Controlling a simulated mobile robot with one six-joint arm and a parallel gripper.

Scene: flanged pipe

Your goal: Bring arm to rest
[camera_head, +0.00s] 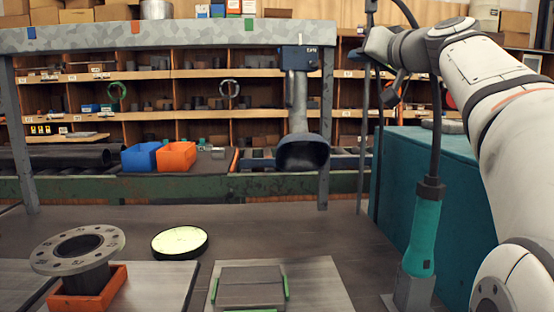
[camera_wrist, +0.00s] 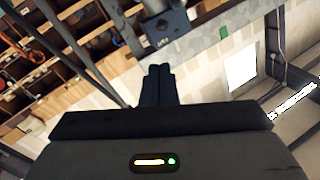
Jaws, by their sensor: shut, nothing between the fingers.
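My gripper (camera_wrist: 159,72) shows in the wrist view with its two dark fingers together and nothing between them. It points toward the upper shelving and wall area, clear of any object. In the head view my white arm rises along the right side and bends at the top right; the gripper itself cannot be made out clearly there. The flanged pipe (camera_head: 78,250) stands upright in an orange holder (camera_head: 88,290) at the lower left of the table.
A round pale-faced disc (camera_head: 180,242) lies on the table (camera_head: 290,222). A grey plate with green edges (camera_head: 250,285) lies front centre. A teal-handled tool (camera_head: 423,235) stands at right, beside a teal box (camera_head: 400,165). Blue (camera_head: 141,157) and orange (camera_head: 176,157) bins sit behind.

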